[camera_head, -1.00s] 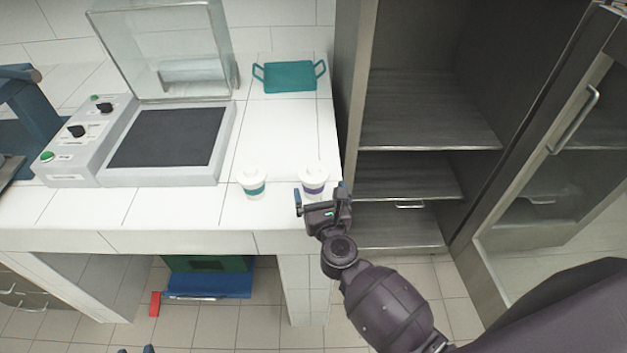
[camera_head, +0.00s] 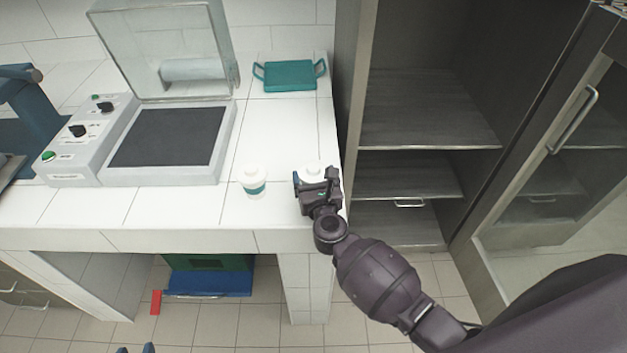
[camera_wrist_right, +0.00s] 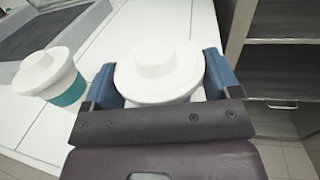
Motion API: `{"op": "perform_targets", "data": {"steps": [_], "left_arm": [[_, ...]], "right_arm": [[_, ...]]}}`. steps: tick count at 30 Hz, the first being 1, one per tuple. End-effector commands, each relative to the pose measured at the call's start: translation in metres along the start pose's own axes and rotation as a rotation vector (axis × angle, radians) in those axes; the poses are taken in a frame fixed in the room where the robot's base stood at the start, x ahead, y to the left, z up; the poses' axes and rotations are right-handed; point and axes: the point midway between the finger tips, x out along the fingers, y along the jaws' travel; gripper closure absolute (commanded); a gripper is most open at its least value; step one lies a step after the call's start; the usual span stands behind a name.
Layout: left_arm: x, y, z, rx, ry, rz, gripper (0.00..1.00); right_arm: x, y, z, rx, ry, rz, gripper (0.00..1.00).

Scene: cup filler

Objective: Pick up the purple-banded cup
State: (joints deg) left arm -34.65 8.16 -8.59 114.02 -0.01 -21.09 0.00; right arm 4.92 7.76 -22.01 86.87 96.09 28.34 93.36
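The purple-banded cup (camera_head: 311,173) stands upright on the white tiled counter near its front right corner. Its purple band is hidden behind my right gripper, and only its white lid shows. My right gripper (camera_head: 318,177) is at the cup. In the right wrist view the white lid (camera_wrist_right: 160,72) lies between the two blue fingers (camera_wrist_right: 160,85), which are spread one on each side. The lid hides whether they touch the cup body. Two blue fingertips of my left gripper (camera_head: 135,350), apart, just show at the bottom edge of the head view.
A teal-banded cup (camera_head: 254,182) stands close to the left, also in the right wrist view (camera_wrist_right: 50,78). A machine with a raised clear lid (camera_head: 165,50) is at the left. A teal tray (camera_head: 290,75) lies behind. An open cabinet (camera_head: 420,120) stands right of the counter.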

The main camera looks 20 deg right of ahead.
Motion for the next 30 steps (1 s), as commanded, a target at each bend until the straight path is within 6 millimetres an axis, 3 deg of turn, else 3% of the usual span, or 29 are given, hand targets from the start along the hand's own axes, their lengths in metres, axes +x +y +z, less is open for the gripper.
{"op": "perform_targets", "data": {"steps": [1,8,22,26,30], "left_arm": [[-0.001,0.000,0.001,0.000,-0.002,0.000,0.57],[-0.001,0.000,0.001,0.000,-0.002,0.000,0.57],[0.000,0.000,-0.005,0.001,0.004,0.001,0.57],[-0.004,-0.001,-0.011,0.001,0.004,0.001,0.57],[-0.011,-0.002,-0.021,0.000,0.000,0.001,0.57]], "right_arm": [[0.000,0.000,0.000,0.000,0.000,0.000,0.29],[0.000,0.000,0.000,0.000,0.000,0.000,0.62],[0.000,0.000,0.007,0.002,-0.002,-0.001,0.63],[0.000,0.001,0.024,0.003,-0.002,-0.001,0.63],[0.000,0.001,0.056,0.005,-0.003,-0.001,0.63]]}}
